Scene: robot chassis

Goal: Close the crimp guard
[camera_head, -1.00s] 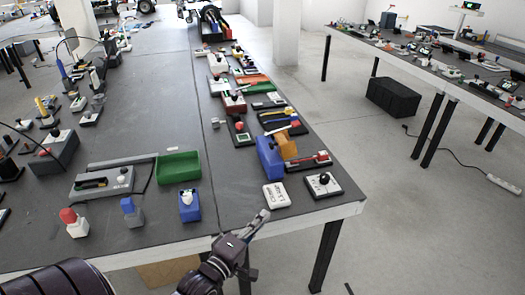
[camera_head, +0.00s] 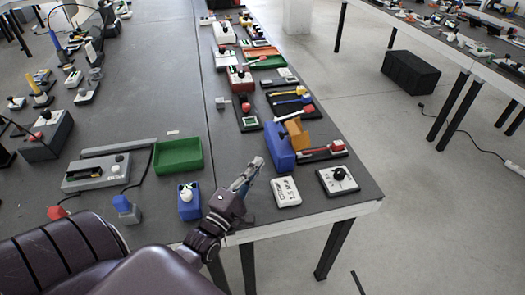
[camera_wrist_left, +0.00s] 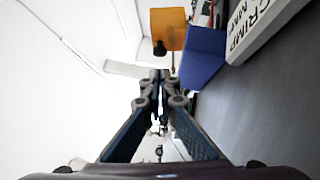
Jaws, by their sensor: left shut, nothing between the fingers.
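The crimp guard fixture is a blue block (camera_head: 279,151) with an orange flap (camera_head: 297,133) on its right side, near the right edge of the table. In the left wrist view the blue block (camera_wrist_left: 203,57) and the orange flap (camera_wrist_left: 168,28) show beyond the fingers, with a small dark knob at the flap's lower edge. My left gripper (camera_head: 255,165) is shut and empty, in front of the blue block and apart from it. Its fingers (camera_wrist_left: 160,76) also show in the wrist view, pointing toward the flap. The right gripper is out of view.
A black-knobbed box (camera_head: 338,180), a red-handled tool (camera_head: 322,151) and a blue holder (camera_head: 189,201) are close. Open floor lies right of the table.

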